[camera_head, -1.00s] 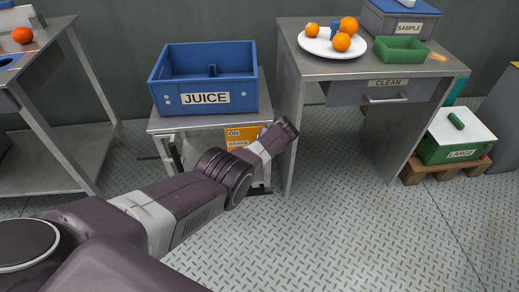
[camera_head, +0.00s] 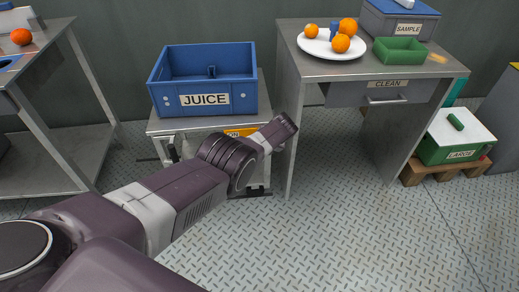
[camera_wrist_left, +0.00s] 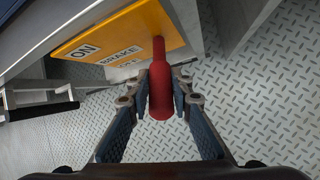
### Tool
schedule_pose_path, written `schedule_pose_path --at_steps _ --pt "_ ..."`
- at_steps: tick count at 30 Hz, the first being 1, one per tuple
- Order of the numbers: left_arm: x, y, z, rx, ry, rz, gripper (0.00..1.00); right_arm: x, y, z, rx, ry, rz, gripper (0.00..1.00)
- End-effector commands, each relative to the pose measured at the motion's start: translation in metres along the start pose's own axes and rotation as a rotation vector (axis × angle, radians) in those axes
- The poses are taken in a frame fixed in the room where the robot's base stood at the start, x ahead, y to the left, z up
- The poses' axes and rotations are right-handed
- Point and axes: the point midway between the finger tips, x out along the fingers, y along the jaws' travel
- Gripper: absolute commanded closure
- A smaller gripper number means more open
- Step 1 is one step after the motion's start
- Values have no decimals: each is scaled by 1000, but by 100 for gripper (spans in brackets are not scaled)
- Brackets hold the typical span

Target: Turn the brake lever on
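The red brake lever (camera_wrist_left: 160,82) stands out from an orange plate (camera_wrist_left: 100,40) in the left wrist view. The plate reads ON and BRAKE, with a further label partly hidden below. My right gripper is in neither view.
The plate is on the cart (camera_head: 160,125) carrying the blue JUICE crate (camera_head: 205,98). A metal table (camera_head: 310,66) with a plate of oranges (camera_head: 322,46) stands close to the right. Another metal table (camera_head: 52,42) is at the left. The floor in front is clear.

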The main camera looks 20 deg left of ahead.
Motion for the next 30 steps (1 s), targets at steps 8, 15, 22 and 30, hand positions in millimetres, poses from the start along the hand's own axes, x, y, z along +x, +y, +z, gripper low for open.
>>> schedule_pose_path --at_steps 8,15,22,30 --pt "0 0 0 -1 -1 0 64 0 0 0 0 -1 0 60" --pt "-1 0 0 -1 0 0 64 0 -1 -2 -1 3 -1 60" --pt "-6 -1 3 -2 -3 3 64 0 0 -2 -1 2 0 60" --pt "-19 -1 2 -2 -3 1 64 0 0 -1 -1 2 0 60"
